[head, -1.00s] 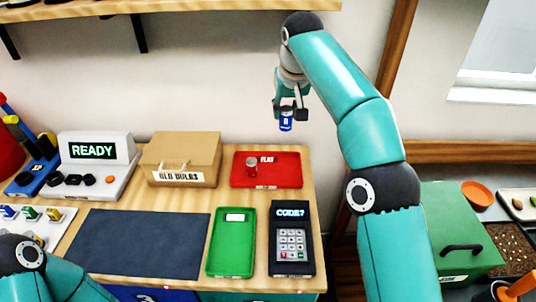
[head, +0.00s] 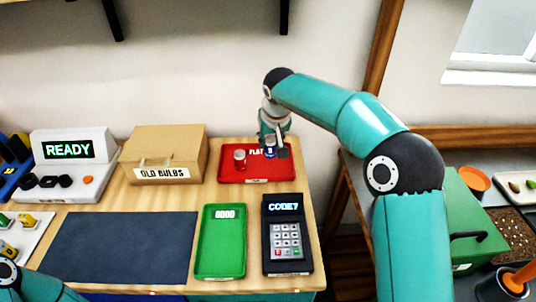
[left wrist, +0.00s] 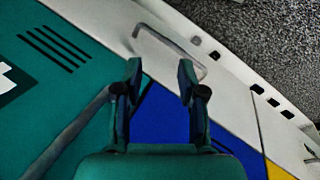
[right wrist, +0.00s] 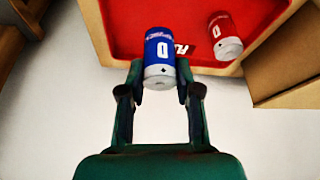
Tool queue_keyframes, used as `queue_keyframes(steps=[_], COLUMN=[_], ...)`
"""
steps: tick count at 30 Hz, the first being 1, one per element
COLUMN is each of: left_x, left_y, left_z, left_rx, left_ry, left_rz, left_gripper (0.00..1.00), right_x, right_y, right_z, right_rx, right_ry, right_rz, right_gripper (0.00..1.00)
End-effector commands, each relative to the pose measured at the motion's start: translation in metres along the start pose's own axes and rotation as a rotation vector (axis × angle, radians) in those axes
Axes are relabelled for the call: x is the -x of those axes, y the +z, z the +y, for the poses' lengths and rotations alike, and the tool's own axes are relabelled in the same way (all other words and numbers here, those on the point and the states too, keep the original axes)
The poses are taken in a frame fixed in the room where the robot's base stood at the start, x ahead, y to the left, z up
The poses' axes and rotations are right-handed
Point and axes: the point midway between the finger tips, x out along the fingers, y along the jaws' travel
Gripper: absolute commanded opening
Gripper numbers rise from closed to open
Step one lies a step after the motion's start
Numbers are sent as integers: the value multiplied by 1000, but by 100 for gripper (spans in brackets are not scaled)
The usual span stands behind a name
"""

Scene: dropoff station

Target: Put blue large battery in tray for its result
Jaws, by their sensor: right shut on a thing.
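My right gripper (head: 270,150) is shut on the blue battery (right wrist: 160,55). In the head view the blue battery (head: 270,148) is upright over the right part of the red FLAT tray (head: 230,176). In the right wrist view it is between the two fingertips (right wrist: 158,85), with the red tray (right wrist: 125,25) behind it. I cannot tell whether its base touches the tray. A red battery (head: 240,160) stands in the red tray to its left. The green GOOD tray (head: 220,255) is empty, nearer the front. My left gripper (left wrist: 158,85) is open and empty.
The CODE? keypad (head: 287,240) stands right of the green tray. The OLD BULBS box (head: 168,150) is left of the red tray. The READY tester (head: 70,152) is at far left. A dark mat (head: 125,245) lies bare in front.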

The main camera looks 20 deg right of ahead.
Motion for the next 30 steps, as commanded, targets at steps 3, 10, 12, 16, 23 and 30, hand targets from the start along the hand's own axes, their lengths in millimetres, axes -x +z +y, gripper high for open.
queue_keyframes(steps=[3,10,12,16,23,30], left_x=[0,0,0,0,-1,-1], left_y=[0,0,0,0,0,0], left_z=[0,0,0,0,0,0], left_rx=[0,0,0,0,0,0], left_ry=[0,0,0,0,0,0], left_rz=[0,0,0,0,0,0], left_gripper=[40,40,40,40,40,40], right_x=[-6,-35,-41,-43,-44,-44], right_y=[3,15,17,18,19,18], right_z=[0,0,0,0,0,-1], right_rx=[1,1,1,1,1,2], right_ry=[1,1,1,0,0,0], right_rz=[-1,-4,-2,0,-2,-2], right_gripper=[0,0,0,0,36,58])
